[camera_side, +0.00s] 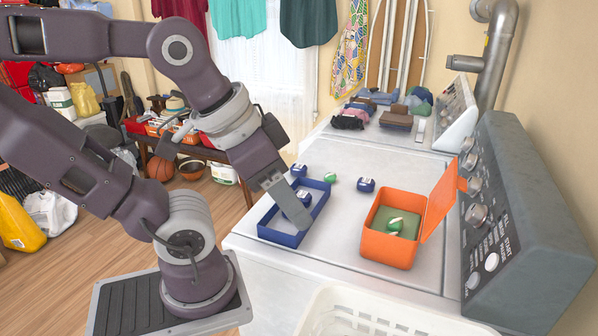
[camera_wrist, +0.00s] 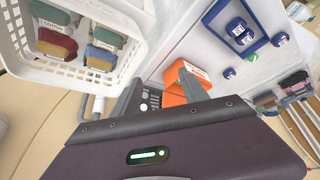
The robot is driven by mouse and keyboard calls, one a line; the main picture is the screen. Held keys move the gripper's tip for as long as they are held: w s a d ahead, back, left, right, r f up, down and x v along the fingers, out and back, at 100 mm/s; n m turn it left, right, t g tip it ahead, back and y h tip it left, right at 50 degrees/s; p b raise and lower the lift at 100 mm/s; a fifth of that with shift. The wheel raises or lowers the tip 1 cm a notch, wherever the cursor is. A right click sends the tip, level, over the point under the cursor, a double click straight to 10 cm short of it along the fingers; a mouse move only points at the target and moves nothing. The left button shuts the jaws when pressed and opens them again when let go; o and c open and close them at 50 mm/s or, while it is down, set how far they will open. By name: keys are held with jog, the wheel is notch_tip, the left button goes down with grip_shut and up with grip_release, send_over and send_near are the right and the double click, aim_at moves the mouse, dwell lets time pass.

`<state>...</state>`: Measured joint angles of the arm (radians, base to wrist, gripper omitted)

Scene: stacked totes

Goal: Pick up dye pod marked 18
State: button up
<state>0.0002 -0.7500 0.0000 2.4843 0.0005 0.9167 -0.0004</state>
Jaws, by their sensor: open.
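Small dye pods with white labels lie on the white machine top; the marks are too small to read, so I cannot tell which is 18. In the side view, a blue pod (camera_side: 299,170), a green pod (camera_side: 331,179) and another blue pod (camera_side: 366,185) lie outside the containers. A blue pod (camera_side: 304,197) shows at the blue tray (camera_side: 280,240), partly behind my gripper (camera_side: 298,216). A green pod (camera_side: 395,224) is in the open orange box (camera_side: 387,250). In the wrist view, several blue pods (camera_wrist: 235,27) show, and my gripper (camera_wrist: 160,88) is open and empty.
A white laundry basket (camera_side: 350,310) stands in front of the machine; in the wrist view it (camera_wrist: 88,84) holds labelled folded cloths (camera_wrist: 57,42). The orange lid (camera_side: 440,203) stands up beside the grey control panel (camera_side: 530,200). Folded clothes (camera_side: 397,118) lie at the back.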

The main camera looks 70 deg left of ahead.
notch_tip(320, 180, up, 5)
jog(key=n+g+y, duration=1)
jog(key=n+g, duration=0.2)
jog(key=n, duration=1.3)
send_over(303, 168)
jog(key=w+d, duration=0.3)
jog(key=d, duration=0.2)
jog(key=shift+g, duration=0.3)
jog(key=f, duration=2.3)
jog(key=shift+w+a, duration=0.15)
jog(key=shift+w, duration=0.1)
jog(key=x, duration=0.6)
jog(key=shift+s+a+f, duration=0.1)
jog(key=shift+a, duration=0.1)
jog(key=shift+s+a+f, duration=0.1)
jog(key=shift+a+f, duration=0.05)
jog(key=shift+a, duration=0.1)
grip_shut()
